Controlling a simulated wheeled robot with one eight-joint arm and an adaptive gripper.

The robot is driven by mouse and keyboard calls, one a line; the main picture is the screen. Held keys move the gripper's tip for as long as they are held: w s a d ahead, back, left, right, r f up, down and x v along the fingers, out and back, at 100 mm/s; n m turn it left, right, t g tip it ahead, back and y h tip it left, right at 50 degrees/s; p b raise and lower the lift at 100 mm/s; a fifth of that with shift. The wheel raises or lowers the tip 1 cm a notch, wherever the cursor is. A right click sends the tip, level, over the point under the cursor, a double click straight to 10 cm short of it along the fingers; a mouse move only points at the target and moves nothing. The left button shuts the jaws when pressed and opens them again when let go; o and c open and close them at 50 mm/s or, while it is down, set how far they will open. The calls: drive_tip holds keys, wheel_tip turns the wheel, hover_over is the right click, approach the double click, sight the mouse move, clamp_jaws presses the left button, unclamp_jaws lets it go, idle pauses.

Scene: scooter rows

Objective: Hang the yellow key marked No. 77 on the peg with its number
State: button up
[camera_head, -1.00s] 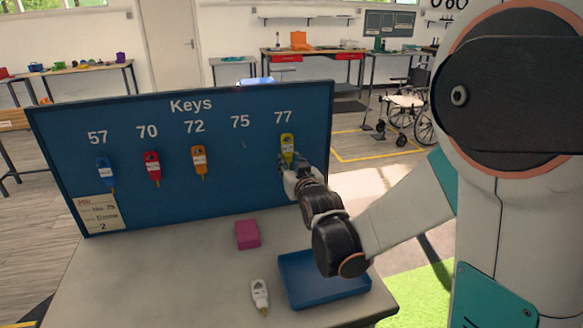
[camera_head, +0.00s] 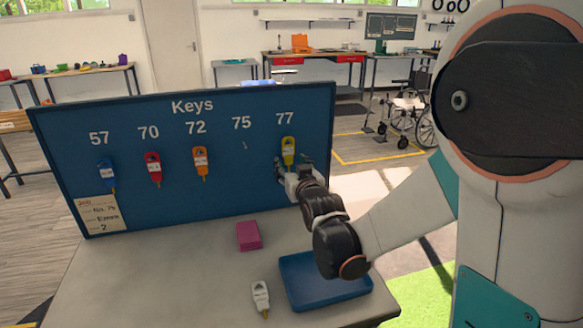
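The yellow key (camera_head: 288,149) hangs upright on the blue key board (camera_head: 225,205) under the number 77. Its peg is hidden behind it. My gripper (camera_head: 292,166) is just below and in front of the key, with its fingers spread apart and nothing seen between them. The key's lower tip is close to the fingers; I cannot tell whether they touch.
A blue key (camera_head: 106,174), a red key (camera_head: 153,167) and an orange key (camera_head: 200,161) hang under 57, 70 and 72. The peg under 75 (camera_head: 244,146) is bare. A white key (camera_head: 260,296), pink box (camera_head: 248,235) and blue tray (camera_head: 323,295) are on the table (camera_head: 180,275).

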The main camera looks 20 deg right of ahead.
drive_tip(key=s+f+g, duration=0.2)
drive_tip(key=s+g, duration=0.3)
drive_tip(key=s, duration=1.2)
drive_tip(key=s+f+g, duration=0.1)
drive_tip(key=s+g, duration=0.3)
drive_tip(key=s, duration=1.3)
drive_tip(key=shift+s+f+g, duration=0.35)
drive_tip(key=shift+s+g, duration=0.05)
